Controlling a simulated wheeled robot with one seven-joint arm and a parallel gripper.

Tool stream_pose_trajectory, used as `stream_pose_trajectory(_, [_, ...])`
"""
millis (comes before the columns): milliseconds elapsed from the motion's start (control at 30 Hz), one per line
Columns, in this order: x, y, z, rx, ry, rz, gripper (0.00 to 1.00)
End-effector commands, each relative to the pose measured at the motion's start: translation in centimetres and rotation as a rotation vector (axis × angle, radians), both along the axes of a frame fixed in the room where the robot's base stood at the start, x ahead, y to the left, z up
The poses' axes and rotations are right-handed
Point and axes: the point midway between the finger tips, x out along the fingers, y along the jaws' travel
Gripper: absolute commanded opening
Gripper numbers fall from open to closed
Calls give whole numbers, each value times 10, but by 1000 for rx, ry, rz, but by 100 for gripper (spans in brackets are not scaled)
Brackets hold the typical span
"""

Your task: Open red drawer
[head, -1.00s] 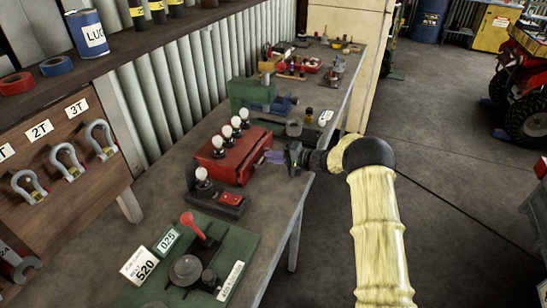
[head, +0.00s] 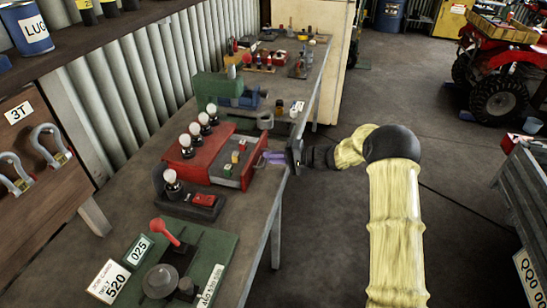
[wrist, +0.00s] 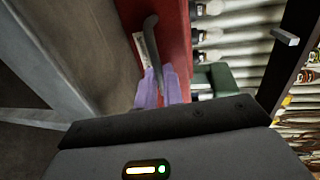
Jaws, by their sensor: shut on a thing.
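The red drawer (head: 248,172) is pulled out to the right from its red box (head: 183,160) on the workbench. Its grey inside shows, with a few small green, yellow and red items in it. My gripper (head: 272,157), with purple fingers, is at the drawer's front and shut on its handle. In the wrist view the dark curved handle (wrist: 152,50) runs down between the purple fingers (wrist: 162,90). The red drawer front (wrist: 177,35) is behind it, with a pale label. Where the fingers meet the handle is partly hidden.
Several white bulbs stand along the red box. A black block with a bulb and red switch (head: 203,199) and a green panel with a red lever (head: 180,262) are nearer. Open floor lies right of the bench (head: 232,232).

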Motion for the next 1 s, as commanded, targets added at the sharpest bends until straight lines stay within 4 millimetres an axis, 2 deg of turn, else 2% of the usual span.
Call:
stream_pose_trajectory(67, [-1,1,-2,-2,3,2,0])
stream_pose_trajectory(100, [-1,1,-2,-1,3,3,13])
stream_pose_trajectory(200, [-1,1,-1,-2,3,2,30])
stream_pose_trajectory(500, [0,-1,0,0,1,0,30])
stream_pose_trajectory(633, [-1,-9,1,-1,1,-2,30])
stream_pose_trajectory(767, [-4,-26,4,0,-1,-4,30])
stream_pose_trajectory(1000, [-13,-72,14,0,-1,-4,30])
